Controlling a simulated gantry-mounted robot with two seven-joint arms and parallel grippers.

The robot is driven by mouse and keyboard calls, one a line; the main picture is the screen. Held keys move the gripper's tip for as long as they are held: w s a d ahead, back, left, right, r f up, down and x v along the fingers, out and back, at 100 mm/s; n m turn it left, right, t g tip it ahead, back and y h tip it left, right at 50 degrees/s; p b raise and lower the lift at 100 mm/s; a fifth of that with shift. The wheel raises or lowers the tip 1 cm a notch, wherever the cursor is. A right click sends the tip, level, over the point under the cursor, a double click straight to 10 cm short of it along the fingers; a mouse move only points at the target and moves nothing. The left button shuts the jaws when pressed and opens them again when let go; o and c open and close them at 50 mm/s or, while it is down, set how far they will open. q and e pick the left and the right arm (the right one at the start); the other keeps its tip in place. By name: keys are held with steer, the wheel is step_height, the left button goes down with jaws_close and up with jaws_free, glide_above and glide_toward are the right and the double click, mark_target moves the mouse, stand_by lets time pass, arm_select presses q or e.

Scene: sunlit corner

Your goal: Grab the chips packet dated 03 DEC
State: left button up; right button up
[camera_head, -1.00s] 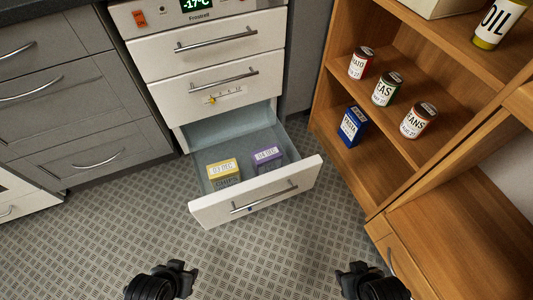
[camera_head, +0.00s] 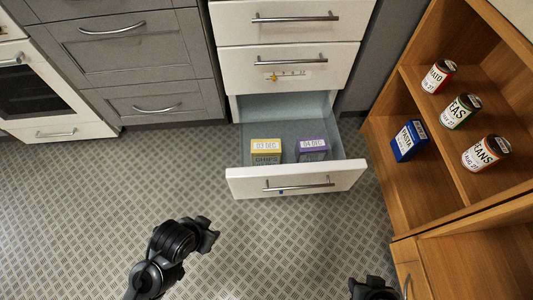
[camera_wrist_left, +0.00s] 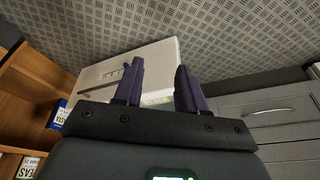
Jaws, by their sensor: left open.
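The yellow chips packet (camera_head: 266,150), labelled 03 DEC, stands in the open bottom drawer (camera_head: 297,181) on the left side. A purple packet (camera_head: 313,149), labelled 04 DEC, stands beside it on the right. My left gripper (camera_head: 211,234) is over the floor, in front and to the left of the drawer, apart from both packets. In the left wrist view its two dark fingers (camera_wrist_left: 158,85) are spread and empty, with the white drawer front (camera_wrist_left: 130,65) beyond them. My right gripper (camera_head: 373,286) is at the bottom edge, mostly cut off; its fingers cannot be made out.
A wooden shelf (camera_head: 434,130) on the right holds several cans and a blue pasta box (camera_head: 408,141). Grey cabinets (camera_head: 133,60) and an oven (camera_head: 45,90) stand at the left. The patterned floor (camera_head: 90,200) in front of the drawer is clear.

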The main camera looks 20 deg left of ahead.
stand_by(0.5)
arm_select(q)
steer(key=o, duration=1.1)
